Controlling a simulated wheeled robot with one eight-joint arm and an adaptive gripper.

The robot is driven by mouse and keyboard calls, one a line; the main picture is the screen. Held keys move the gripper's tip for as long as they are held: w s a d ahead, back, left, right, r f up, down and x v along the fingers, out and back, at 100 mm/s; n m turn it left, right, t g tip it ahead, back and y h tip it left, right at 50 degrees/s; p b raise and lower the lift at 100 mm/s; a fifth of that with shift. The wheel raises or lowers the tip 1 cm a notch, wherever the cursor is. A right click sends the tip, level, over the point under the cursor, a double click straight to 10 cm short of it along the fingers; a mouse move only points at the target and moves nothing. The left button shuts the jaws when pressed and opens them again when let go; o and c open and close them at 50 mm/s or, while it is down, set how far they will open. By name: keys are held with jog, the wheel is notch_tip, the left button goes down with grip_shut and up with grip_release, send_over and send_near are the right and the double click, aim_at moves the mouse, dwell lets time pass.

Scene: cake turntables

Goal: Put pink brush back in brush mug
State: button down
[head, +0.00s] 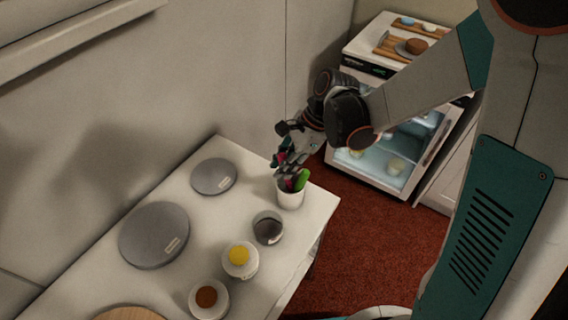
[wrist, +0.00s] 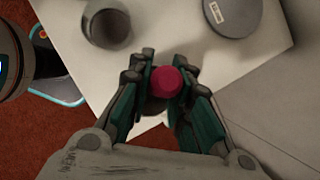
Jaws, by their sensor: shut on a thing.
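The white brush mug (head: 290,198) stands near the right corner of the white table in the head view. A green brush head (head: 302,179) sticks up from it. My gripper (head: 287,163) is directly over the mug, its fingers close to the rim. In the wrist view my gripper (wrist: 164,88) is shut on the pink brush (wrist: 166,82), whose round pink end shows between the fingertips. The brush's lower part is hidden, so I cannot tell whether it is inside the mug. The mug is mostly hidden by my fingers in the wrist view.
A dark grey bowl (head: 268,228), a cup with yellow contents (head: 239,258) and one with brown contents (head: 208,297) stand near the mug. Two grey turntables (head: 154,235) (head: 214,176) lie left of it. A glass-doored fridge (head: 380,160) stands behind, across red carpet.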

jog(key=shift+f, duration=0.1)
jog(key=shift+f+b, duration=1.1)
jog(key=shift+f, duration=0.1)
jog(key=c, duration=1.4)
grip_release()
jog(key=shift+r, duration=0.15)
jog(key=shift+r+p, duration=3.55)
jog(key=shift+r, duration=1.4)
